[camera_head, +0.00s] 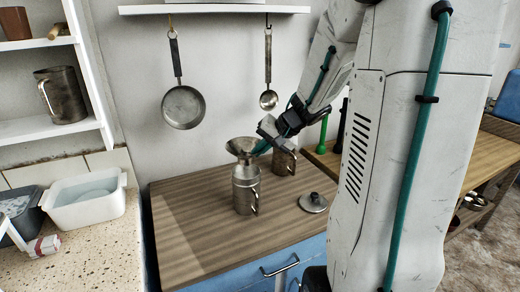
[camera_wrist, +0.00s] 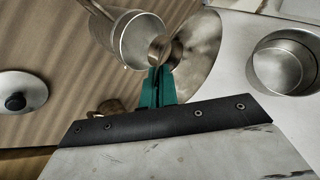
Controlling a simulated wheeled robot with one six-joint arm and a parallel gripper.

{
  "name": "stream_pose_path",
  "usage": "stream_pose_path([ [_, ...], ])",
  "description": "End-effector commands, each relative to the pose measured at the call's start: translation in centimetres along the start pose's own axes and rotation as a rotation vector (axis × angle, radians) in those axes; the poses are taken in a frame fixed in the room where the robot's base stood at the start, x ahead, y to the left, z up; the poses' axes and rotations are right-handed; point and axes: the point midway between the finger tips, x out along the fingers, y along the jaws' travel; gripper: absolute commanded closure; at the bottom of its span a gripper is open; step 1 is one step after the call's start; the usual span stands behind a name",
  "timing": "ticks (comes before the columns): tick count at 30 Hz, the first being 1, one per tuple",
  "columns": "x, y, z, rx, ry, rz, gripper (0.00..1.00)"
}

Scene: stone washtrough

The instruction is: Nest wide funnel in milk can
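The wide metal funnel (camera_head: 238,146) is above the grey metal milk can (camera_head: 246,190), mouth up, its narrow end at the can's neck. In the wrist view the funnel (camera_wrist: 200,42) has its spout end at the mouth of the can (camera_wrist: 122,32); how far it reaches inside I cannot tell. The can stands upright on the wooden top, its handle to the right. My gripper (camera_head: 262,147) reaches in from the right. Its teal fingers (camera_wrist: 157,86) are close together on the funnel's side, and the exact contact is partly hidden.
A metal mug (camera_head: 284,161) stands just behind the can. A round lid with a dark knob (camera_head: 313,202) lies to the right. A pan (camera_head: 183,107) and a ladle (camera_head: 268,98) hang on the wall behind. The wooden top's front left is clear.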

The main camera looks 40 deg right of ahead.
Motion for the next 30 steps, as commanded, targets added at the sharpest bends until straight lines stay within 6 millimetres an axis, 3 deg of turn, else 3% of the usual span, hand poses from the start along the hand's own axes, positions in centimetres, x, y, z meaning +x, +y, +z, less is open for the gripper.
stream_pose_path([
  [30, 0.66, 0.53, 0.15, 0.001, -0.001, -0.001, 1.00],
])
